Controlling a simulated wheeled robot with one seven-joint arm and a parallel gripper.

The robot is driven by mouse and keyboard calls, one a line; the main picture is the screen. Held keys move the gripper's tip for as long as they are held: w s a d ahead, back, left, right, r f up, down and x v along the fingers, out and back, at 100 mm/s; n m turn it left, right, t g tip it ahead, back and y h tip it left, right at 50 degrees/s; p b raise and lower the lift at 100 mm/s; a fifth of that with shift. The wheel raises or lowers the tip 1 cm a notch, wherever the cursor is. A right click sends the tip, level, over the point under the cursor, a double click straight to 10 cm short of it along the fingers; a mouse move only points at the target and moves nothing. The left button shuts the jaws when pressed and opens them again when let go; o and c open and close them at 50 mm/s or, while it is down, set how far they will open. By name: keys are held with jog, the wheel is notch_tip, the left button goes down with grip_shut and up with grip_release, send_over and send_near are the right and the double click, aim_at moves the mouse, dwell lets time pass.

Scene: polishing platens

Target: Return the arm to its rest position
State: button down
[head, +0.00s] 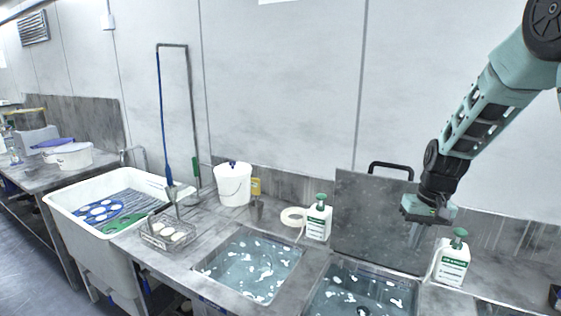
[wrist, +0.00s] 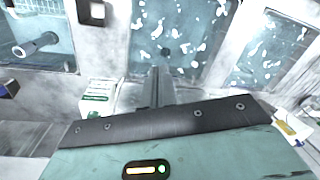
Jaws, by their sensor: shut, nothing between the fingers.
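My gripper (head: 420,228) hangs at the end of my teal and black arm on the right in the head view. It points down in front of an upright grey panel and above the right-hand basin (head: 345,272). In the wrist view my gripper's fingers (wrist: 158,82) are together, with nothing held between them. A white bottle with a green pump top (head: 452,262) stands on the counter to the right of the gripper and below it. The gripper looks apart from the bottle and the counter.
The grey panel (head: 360,215) with a black handle stands behind my gripper. Another green-pump bottle (head: 318,222), a white bucket (head: 233,186) and a wire basket (head: 166,239) stand further left. A white sink (head: 66,206) is at the far left. The air above the counter is open.

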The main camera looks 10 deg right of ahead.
jog(key=s+a+r+n+b, duration=0.1)
jog(key=s+a+n, duration=0.3)
jog(key=a, duration=0.8)
jog(key=s+a+r+n+b, duration=0.1)
jog(key=s+a+n+b, duration=0.1)
jog(key=s+a, duration=0.7)
jog(key=s+a+f+n+b, duration=0.1)
jog(key=s+a+n, duration=0.4)
jog(key=s+a, duration=0.3)
jog(key=s, duration=0.4)
jog(key=shift+s+a+g+h+b, duration=0.3)
jog(key=shift+s+a+h, duration=0.05)
jog(key=shift+h, duration=0.05)
